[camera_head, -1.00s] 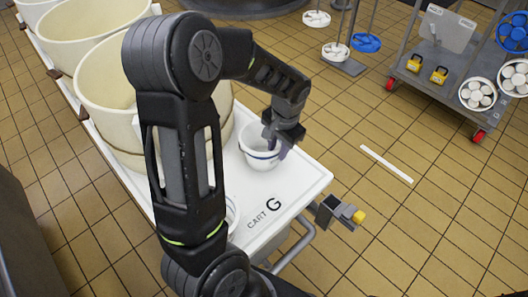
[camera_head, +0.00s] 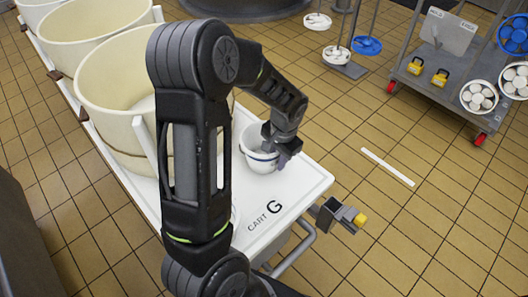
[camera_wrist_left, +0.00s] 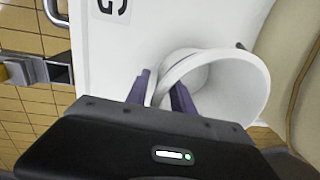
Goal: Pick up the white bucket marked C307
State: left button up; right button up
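A white bucket (camera_head: 257,158) with a dark blue band stands upright near the front right corner of the white top of cart G (camera_head: 305,178). No C307 mark can be read on it. My left gripper (camera_head: 276,153) is down at the bucket's right rim. In the left wrist view the bucket (camera_wrist_left: 235,90) lies under the gripper (camera_wrist_left: 160,88), with one purple finger inside its mouth and one outside, so the rim wall is between them. The fingers look apart, and firm contact with the wall is not visible. My right gripper is not in view.
Large cream vats (camera_head: 112,85) stand in a row behind the bucket on the left. A grey bracket with a yellow knob (camera_head: 340,215) sticks out at the cart's right. A grey trolley (camera_head: 440,85) stands far right. Tiled floor between is mostly clear.

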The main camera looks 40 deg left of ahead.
aim_at(274, 169)
pick_arm(q)
jog(key=f, duration=0.3)
jog(key=shift+a, duration=0.25)
grip_shut()
dwell(0.4)
dwell(1.1)
